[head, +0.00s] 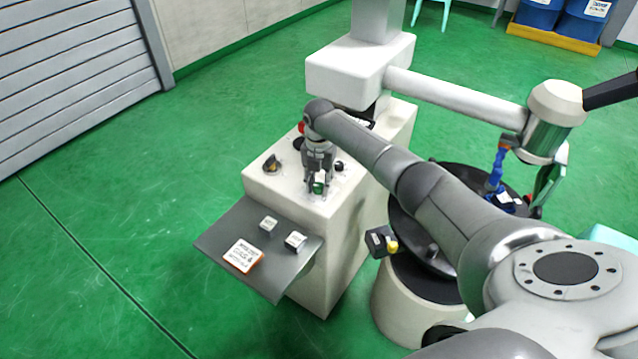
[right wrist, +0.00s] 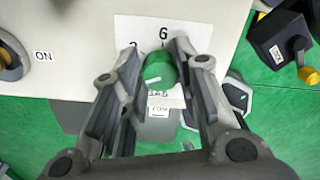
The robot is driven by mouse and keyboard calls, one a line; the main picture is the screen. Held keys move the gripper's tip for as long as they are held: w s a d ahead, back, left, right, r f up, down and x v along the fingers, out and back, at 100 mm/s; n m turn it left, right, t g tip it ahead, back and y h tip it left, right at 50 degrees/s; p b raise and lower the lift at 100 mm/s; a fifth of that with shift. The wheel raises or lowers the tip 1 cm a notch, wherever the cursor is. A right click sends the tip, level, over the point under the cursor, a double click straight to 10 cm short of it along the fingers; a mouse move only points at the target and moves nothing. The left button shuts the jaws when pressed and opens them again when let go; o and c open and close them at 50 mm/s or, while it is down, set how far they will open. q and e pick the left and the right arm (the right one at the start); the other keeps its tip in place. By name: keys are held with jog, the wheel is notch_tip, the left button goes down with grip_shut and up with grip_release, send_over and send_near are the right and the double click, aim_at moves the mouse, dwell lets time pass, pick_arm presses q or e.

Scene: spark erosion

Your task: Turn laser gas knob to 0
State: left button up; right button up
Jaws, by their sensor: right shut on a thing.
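The laser gas knob is a small green knob (head: 319,188) on the top of the white machine cabinet. In the right wrist view the green knob (right wrist: 158,72) sits on a white label plate (right wrist: 127,26) marked "G" with a scale around it. A short pale mark shows on the knob's face. Most of the scale figures are hidden by my fingers. My right gripper (head: 317,178) points down over the panel. In the right wrist view its fingers (right wrist: 155,62) stand on either side of the knob, shut on it. My left gripper is not in view.
A yellow-black rotary switch (head: 271,164) marked "ON" is left of the knob. A grey shelf (head: 225,240) with labelled blocks juts out in front. A black box with a yellow knob (head: 380,242) is on the right. Green floor is open at left.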

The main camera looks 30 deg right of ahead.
aim_at(319, 185)
jog(key=shift+n, duration=0.4)
jog(key=o, duration=1)
notch_tip(319, 185, up, 12)
dwell(0.7)
